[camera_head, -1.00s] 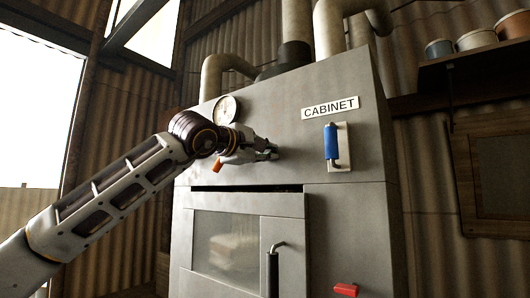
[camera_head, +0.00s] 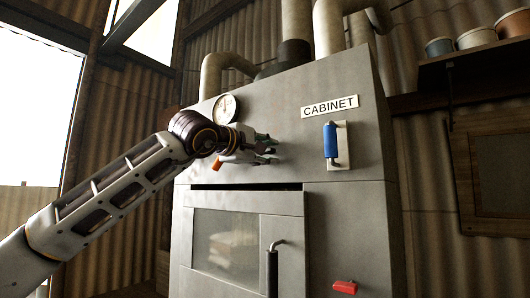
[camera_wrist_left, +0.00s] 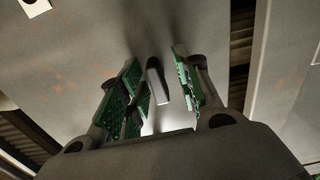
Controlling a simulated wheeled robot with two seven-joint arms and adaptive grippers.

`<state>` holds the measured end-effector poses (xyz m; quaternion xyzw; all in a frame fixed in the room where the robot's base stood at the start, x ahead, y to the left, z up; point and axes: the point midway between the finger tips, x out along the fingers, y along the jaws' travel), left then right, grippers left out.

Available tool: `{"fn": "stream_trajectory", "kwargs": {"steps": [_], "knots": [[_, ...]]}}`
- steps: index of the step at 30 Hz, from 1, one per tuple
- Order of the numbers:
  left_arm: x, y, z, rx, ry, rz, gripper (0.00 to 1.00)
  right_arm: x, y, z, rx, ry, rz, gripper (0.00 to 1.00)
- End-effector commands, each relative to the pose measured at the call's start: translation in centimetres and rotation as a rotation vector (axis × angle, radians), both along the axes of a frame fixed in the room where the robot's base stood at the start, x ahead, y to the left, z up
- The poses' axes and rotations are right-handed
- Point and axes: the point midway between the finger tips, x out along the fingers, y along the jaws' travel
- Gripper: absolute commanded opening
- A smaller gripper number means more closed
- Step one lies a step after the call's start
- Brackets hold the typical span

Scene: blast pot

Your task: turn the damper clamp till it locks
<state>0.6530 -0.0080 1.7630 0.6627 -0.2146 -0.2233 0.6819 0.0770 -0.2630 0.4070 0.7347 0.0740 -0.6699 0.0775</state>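My left gripper (camera_head: 268,150) is at the upper front of the grey cabinet (camera_head: 285,110), left of the CABINET label. In the left wrist view its green-padded fingers (camera_wrist_left: 160,92) are apart. A small grey lever with a dark base (camera_wrist_left: 157,82), which looks like the damper clamp, stands on the cabinet face between them. A gap shows on the right of the lever; on the left the pad is close, and I cannot tell whether it touches. In the head view the gripper hides the lever. My right gripper is not in view.
A blue handle (camera_head: 331,142) on a pale plate is to the right. Below are a windowed door (camera_head: 225,238), a dark door handle (camera_head: 272,268) and a red lever (camera_head: 345,287). Pipes rise above.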

Motion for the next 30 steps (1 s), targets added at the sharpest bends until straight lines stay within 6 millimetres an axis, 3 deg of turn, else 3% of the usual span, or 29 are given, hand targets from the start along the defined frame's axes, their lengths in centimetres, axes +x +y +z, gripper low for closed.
{"fn": "stream_trajectory", "kwargs": {"steps": [14,30], "knots": [[-0.7,0.7,0.2,-0.002,-0.003,0.001,0.33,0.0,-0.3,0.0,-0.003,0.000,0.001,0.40],[-5.4,4.0,0.1,-0.002,-0.003,0.001,0.33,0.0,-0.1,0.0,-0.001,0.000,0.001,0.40]]}}
